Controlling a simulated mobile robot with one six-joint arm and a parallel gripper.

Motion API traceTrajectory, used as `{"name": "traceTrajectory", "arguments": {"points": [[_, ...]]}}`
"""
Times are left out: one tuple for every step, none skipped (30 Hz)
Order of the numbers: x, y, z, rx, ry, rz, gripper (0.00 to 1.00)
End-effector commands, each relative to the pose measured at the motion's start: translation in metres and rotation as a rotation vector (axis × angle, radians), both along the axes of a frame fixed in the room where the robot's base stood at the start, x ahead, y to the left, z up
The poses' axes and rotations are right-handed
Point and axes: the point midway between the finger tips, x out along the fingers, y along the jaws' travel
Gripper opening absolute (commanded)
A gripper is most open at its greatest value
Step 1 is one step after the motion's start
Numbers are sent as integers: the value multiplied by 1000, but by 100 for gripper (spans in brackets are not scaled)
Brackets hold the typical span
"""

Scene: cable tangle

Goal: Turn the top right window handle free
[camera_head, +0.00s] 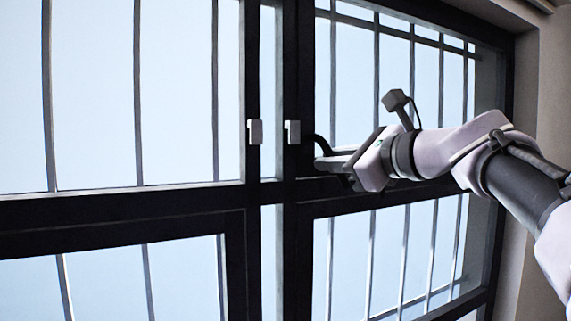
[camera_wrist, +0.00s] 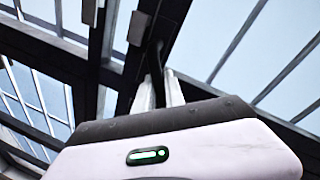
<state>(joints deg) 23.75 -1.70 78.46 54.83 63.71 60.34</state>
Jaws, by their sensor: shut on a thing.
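The top right window handle has a light grey base (camera_head: 293,132) on the dark frame of the upper right window. Its black lever (camera_head: 321,143) curves out to the right of the base and down to my gripper (camera_head: 327,164). In the wrist view the base (camera_wrist: 138,27) is above, and the dark lever (camera_wrist: 155,62) runs down between my two pale fingers (camera_wrist: 160,90). My gripper is shut on the lever, reaching in from the right. The lever's end is hidden between the fingers.
A second grey handle base (camera_head: 255,132) sits on the left window's frame, close beside. Vertical bars (camera_head: 138,95) stand behind the glass. A dark crossbar (camera_head: 120,205) runs below the handles. A pale wall (camera_head: 545,85) borders the window at the right.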

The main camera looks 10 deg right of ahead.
Motion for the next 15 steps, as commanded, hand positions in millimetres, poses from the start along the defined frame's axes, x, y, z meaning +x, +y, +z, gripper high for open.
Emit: {"name": "traceTrajectory", "arguments": {"points": [[0,-2,4,-39,-16,0,0],[0,-3,5,-67,-25,-1,0],[1,-4,6,-103,-37,0,0],[1,-5,7,-131,-45,0,0],[1,-6,8,-157,-55,-1,0],[2,-7,9,-194,-67,-1,0],[2,-8,10,-221,-74,-1,0],[3,-9,11,-248,-84,-1,0],[3,-10,12,-284,-97,-1,0],[3,-11,13,-311,-104,0,0],[4,-11,14,-338,-113,0,0],[4,-12,16,-375,-125,0,0],[4,-13,17,-401,-134,0,0],[4,-14,18,-428,-142,0,0],[5,-14,19,-464,-153,-1,0]]}}
